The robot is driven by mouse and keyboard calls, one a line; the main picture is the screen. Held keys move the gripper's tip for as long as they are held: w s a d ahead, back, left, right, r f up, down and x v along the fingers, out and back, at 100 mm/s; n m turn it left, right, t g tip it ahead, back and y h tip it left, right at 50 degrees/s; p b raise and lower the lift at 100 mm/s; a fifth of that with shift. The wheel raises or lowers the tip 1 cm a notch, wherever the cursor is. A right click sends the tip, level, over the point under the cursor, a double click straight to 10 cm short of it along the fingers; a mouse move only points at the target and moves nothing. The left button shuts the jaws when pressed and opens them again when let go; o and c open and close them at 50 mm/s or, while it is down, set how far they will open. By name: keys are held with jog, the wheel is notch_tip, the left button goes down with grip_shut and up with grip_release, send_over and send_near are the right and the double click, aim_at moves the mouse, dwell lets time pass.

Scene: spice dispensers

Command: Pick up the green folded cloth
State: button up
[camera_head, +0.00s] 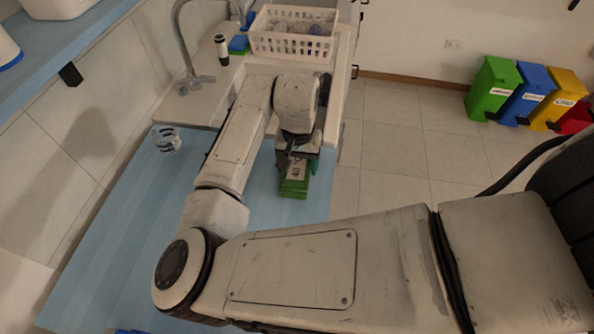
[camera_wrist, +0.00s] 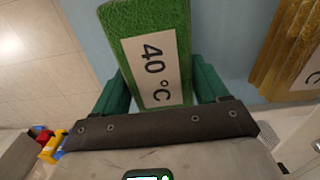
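The green folded cloth (camera_head: 294,189) lies on the blue counter in the head view, just below my gripper (camera_head: 297,160). In the wrist view the green cloth (camera_wrist: 118,28) carries a pale label reading "40 °C" and runs from the top edge down between my green fingers. My gripper (camera_wrist: 160,78) is open, with one finger on each side of the cloth's near end. The fingers look close to its sides; contact cannot be made out. In the head view my wrist hides part of the cloth.
A brown-yellow labelled item (camera_wrist: 290,45) lies right of the cloth in the wrist view. The blue counter (camera_head: 130,235) holds a glass (camera_head: 167,140). A sink with a tap and a white basket (camera_head: 290,38) are behind. Coloured bins (camera_head: 492,88) stand on the floor at right.

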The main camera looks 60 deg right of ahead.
jog(key=c, duration=0.6)
